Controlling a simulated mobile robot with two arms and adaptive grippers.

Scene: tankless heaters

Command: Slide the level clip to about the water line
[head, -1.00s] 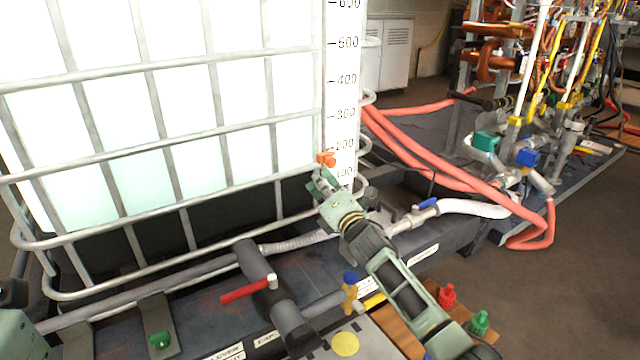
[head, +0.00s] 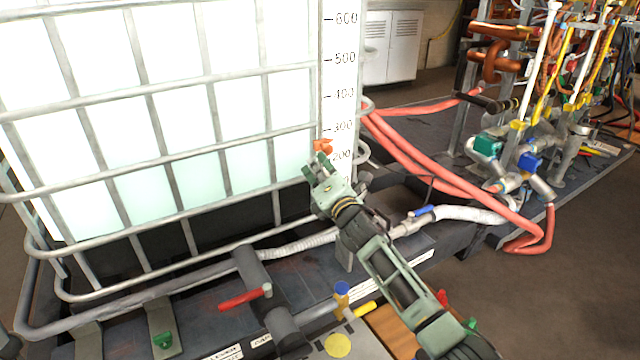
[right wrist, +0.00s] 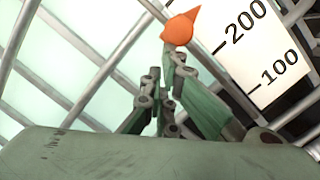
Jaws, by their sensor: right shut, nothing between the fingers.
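The orange level clip (head: 322,146) sits on the left edge of the white scale board (head: 341,70), between the 200 and 300 marks. The caged white tank (head: 180,115) stands to its left; its pale green water tops out at a faint line that, toward the board, looks near the clip's height. My right gripper (head: 318,163) is shut and empty, its fingertips just below the clip. In the right wrist view the clip (right wrist: 179,29) is right above the closed fingertips (right wrist: 168,58) and seems to touch one; contact is not certain. My left gripper is not in view.
Metal cage bars (head: 165,160) run just left of the fingers. Below are a red-handled valve (head: 245,297) and a blue-handled valve (head: 423,211) on a white hose. Red hoses (head: 430,155) pass behind on the right. Open floor lies at lower right.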

